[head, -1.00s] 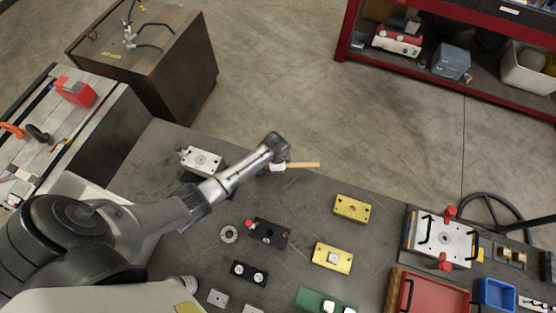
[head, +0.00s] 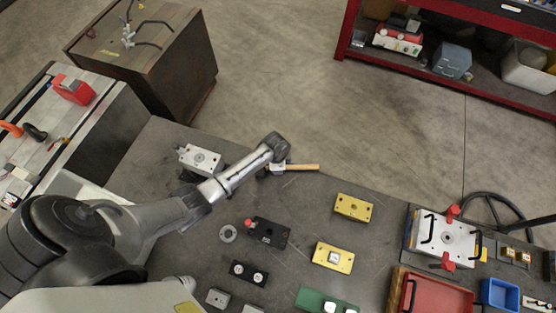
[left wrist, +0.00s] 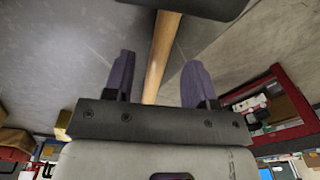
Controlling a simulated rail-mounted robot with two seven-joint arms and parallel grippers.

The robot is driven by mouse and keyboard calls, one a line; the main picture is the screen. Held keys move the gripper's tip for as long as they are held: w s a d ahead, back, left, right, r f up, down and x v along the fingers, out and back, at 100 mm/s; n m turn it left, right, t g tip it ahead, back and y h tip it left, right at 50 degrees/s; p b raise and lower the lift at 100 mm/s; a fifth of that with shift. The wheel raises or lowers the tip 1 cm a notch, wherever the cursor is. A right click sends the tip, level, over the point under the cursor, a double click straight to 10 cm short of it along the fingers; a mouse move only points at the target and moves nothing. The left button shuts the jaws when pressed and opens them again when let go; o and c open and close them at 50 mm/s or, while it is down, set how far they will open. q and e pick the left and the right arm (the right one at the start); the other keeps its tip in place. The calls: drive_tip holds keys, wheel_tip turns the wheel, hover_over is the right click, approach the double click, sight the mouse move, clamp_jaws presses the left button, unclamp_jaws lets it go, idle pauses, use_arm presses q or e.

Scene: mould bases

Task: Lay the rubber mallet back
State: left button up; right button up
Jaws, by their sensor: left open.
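The rubber mallet's wooden handle (head: 303,167) shows in the head view at the bench's far edge, pointing right. My left gripper (head: 277,166) is over its left end and hides part of the mallet. In the left wrist view my left gripper (left wrist: 156,80) is open, its two dark fingers standing apart. The wooden handle (left wrist: 160,50) runs between them, and the dark mallet head (left wrist: 205,6) is cut off by the top edge. I cannot tell whether the mallet rests fully on the bench. My right gripper is in neither view.
The grey bench (head: 180,250) holds a steel block (head: 200,160) left of my arm, a dark block (head: 267,232), yellow blocks (head: 353,208) and a ring (head: 228,233). A plate with red knobs (head: 445,238) and a red tray (head: 437,295) stand at right. Open floor lies beyond the edge.

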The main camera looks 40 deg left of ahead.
use_arm(q)
wheel_tip(320, 180, up, 14)
drive_tip(key=shift+s, duration=0.4)
idle(0.3)
drive_tip(key=shift+f, duration=0.1)
